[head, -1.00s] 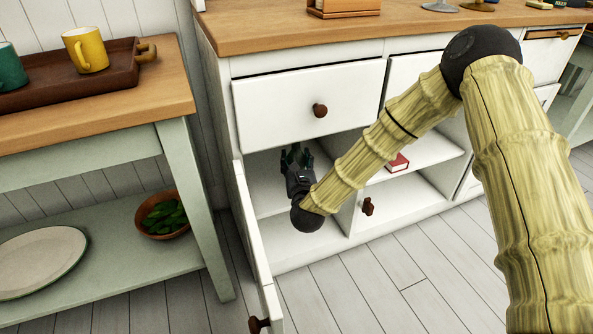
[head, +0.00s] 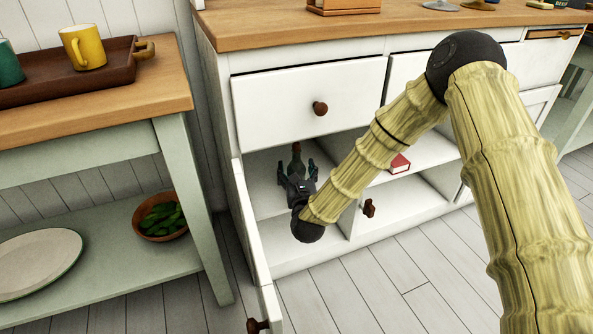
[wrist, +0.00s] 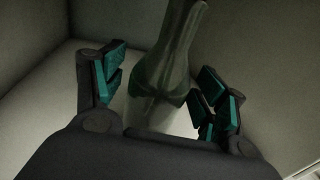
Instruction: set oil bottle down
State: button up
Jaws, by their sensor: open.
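The oil bottle (head: 296,160) stands on the shelf inside the open left compartment of the white cabinet. In the wrist view the bottle (wrist: 176,50) is a dim, see-through shape with a narrow neck, and it looks upright. My gripper (head: 297,174) reaches into the compartment in front of the bottle. In the wrist view my gripper (wrist: 164,84) is open, its teal-padded fingers spread to either side of the bottle, with visible gaps. My gripper's body hides the lowest part of the bottle.
The open cabinet door (head: 250,235) hangs left of my gripper. A closed drawer (head: 285,105) is just above the compartment. A red book (head: 400,163) lies on the shelf to the right. A green side table (head: 180,160) stands at the left.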

jog(key=shift+r, duration=0.1)
jog(key=shift+s, duration=0.2)
jog(key=s+d+p, duration=0.1)
jog(key=s+p, duration=0.3)
jog(key=s, duration=0.7)
jog(key=shift+s+d, duration=0.3)
jog(key=s+d+f+n+g+y, duration=0.1)
jog(key=s+d+f+n+g, duration=0.3)
jog(key=s+f+n, duration=0.5)
jog(key=s+d+f+n+g, duration=0.2)
jog(key=s+f+n+g, duration=0.4)
jog(key=f+n, duration=0.4)
jog(key=s+d+f+n+g+h, duration=0.1)
jog(key=s+d+f+n+g, duration=0.1)
jog(key=s+d+n, duration=0.3)
jog(key=s+d+f+n+g+h, duration=0.1)
jog(key=s+d+n, duration=0.4)
jog(key=s, duration=0.7)
jog(key=s+d+f+n+g+h, duration=0.1)
jog(key=s+d+f+n+g, duration=0.3)
jog(key=s, duration=0.4)
jog(key=shift+s+d+n+g, duration=0.3)
jog(key=shift+d+n+g, duration=0.1)
jog(key=shift+d+n, duration=0.2)
